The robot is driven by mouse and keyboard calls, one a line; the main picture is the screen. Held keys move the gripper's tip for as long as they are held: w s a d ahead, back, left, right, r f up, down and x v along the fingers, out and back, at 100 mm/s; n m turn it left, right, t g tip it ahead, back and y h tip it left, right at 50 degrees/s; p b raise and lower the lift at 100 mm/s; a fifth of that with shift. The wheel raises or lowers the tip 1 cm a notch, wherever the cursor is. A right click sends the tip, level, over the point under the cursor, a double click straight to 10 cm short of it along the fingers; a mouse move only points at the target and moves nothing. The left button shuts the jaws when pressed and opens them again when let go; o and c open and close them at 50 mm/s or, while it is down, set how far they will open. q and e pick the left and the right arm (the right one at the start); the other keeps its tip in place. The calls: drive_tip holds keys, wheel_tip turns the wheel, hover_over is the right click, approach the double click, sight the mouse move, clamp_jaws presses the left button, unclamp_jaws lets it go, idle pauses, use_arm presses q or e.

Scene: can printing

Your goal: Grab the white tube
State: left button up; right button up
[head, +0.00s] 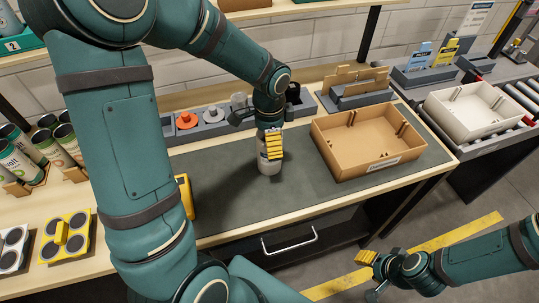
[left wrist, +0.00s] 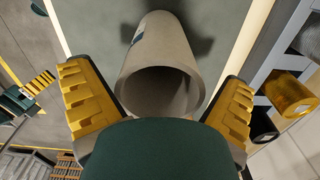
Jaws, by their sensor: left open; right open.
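The white tube (head: 268,168) stands upright on the dark mat, partly hidden by my left gripper (head: 268,147) in the head view. In the left wrist view the tube (left wrist: 160,40) shows its open, hollow end between the two yellow finger pads. My left gripper (left wrist: 158,85) is open with one finger on each side of the tube, and gaps show between the pads and its wall. My right gripper (head: 368,275) is open and empty, low at the right, away from the table and over the floor.
The dark mat (head: 222,200) has free room around the tube. A brown box (head: 345,165) stands to its right, and a white tray (head: 470,110) lies farther right. Printed cans (head: 20,150) stand at the left.

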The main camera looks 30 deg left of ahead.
use_arm(q)
drive_tip(key=shift+f, duration=0.15)
drive_tip(key=c, duration=1.3)
drive_tip(key=shift+o, duration=0.2)
